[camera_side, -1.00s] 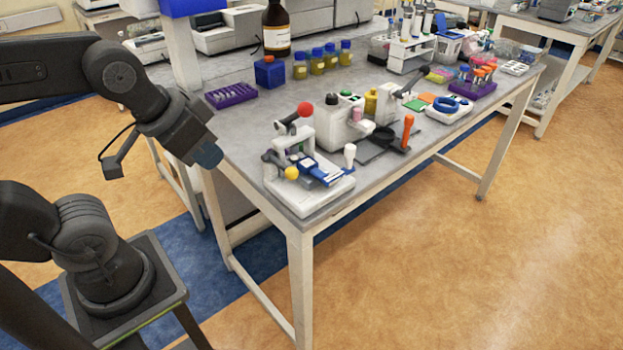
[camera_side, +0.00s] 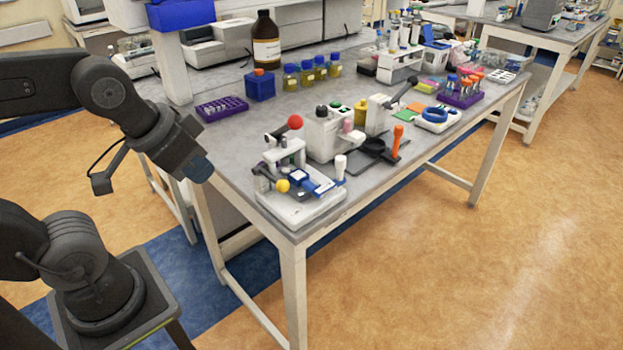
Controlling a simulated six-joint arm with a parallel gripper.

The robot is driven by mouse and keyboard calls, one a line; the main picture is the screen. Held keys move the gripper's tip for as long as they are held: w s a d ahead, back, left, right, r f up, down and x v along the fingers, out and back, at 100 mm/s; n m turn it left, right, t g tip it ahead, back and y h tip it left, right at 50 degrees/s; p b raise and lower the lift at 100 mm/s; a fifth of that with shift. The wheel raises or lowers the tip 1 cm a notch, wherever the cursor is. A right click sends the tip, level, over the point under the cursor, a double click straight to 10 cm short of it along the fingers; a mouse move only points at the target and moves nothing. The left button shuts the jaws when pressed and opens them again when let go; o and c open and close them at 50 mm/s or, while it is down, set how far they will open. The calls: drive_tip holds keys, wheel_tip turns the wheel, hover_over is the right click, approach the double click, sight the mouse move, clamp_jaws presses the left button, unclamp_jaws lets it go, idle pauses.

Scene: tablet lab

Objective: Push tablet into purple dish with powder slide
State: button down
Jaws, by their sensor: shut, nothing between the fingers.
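A small tablet press (camera_side: 297,207) with a white base stands at the near left corner of the bench. It has a red-ball lever (camera_side: 295,122), a yellow knob (camera_side: 282,185), a white-topped handle (camera_side: 340,163) and a blue sliding part (camera_side: 320,187), which may be the powder slide. The tablet and a purple dish cannot be made out; they are too small or hidden. My gripper (camera_side: 202,168) is shut and empty, left of the bench and apart from the press, pointing down and to the right.
A grey-and-white device (camera_side: 322,135) and a black plate with an orange handle (camera_side: 398,140) stand behind and right of the press. Purple racks (camera_side: 222,108), a blue box (camera_side: 260,87), yellow-filled bottles (camera_side: 307,72) and a brown bottle (camera_side: 265,45) stand farther back.

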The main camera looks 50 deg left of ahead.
sight(340, 160)
drive_tip(key=c, duration=1.8)
unclamp_jaws()
